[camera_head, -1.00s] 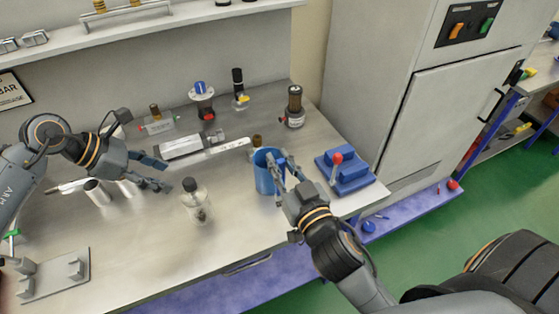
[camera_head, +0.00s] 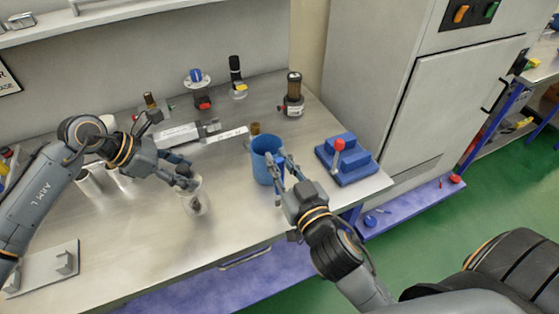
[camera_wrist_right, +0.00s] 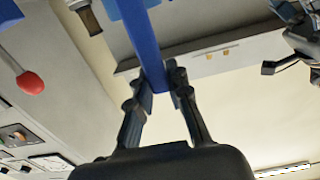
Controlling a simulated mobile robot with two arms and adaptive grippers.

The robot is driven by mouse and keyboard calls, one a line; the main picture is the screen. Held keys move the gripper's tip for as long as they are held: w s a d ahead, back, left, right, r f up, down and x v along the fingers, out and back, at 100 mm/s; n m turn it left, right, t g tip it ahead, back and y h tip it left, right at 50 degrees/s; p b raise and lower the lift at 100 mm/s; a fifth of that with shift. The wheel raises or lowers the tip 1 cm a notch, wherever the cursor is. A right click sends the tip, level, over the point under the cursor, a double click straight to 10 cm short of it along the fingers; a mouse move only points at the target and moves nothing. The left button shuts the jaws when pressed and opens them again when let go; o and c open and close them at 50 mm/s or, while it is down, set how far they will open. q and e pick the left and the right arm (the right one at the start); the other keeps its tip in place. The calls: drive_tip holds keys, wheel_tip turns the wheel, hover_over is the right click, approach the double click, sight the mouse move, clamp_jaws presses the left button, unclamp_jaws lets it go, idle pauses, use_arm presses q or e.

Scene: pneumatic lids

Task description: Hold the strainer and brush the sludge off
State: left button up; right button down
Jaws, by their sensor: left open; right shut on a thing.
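A blue cup (camera_head: 264,162) stands on the steel bench. My right gripper (camera_head: 279,170) is shut on a blue upright strip at its right side, which looks like its handle; in the right wrist view the blue strip (camera_wrist_right: 145,45) runs down between the fingertips (camera_wrist_right: 163,88). A clear bottle (camera_head: 197,202) with dark matter at its bottom stands left of the cup. My left gripper (camera_head: 188,178) is open at the bottle's top and hides its dark cap; I cannot tell if it touches. I cannot make out a strainer or a brush for certain.
A small brown cylinder (camera_head: 256,128) stands behind the cup. A blue block with a red-knobbed lever (camera_head: 346,162) is to the right. A silver cylinder (camera_head: 180,136), regulators and a filter unit (camera_head: 293,95) line the back. The bench front between bottle and drawer is clear.

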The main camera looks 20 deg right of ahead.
drive_tip(key=shift+f, duration=0.1)
idle(0.3)
use_arm(q)
drive_tip(key=shift+b, duration=0.4)
use_arm(e)
drive_tip(key=shift+f, duration=0.3)
use_arm(q)
drive_tip(key=shift+b, duration=0.4)
use_arm(e)
drive_tip(key=shift+f, duration=0.4)
use_arm(q)
drive_tip(key=c, duration=1.1)
drive_tip(key=shift+f, duration=0.1)
use_arm(e)
drive_tip(key=shift+f, duration=0.2)
use_arm(q)
drive_tip(key=shift+s+f, duration=0.15)
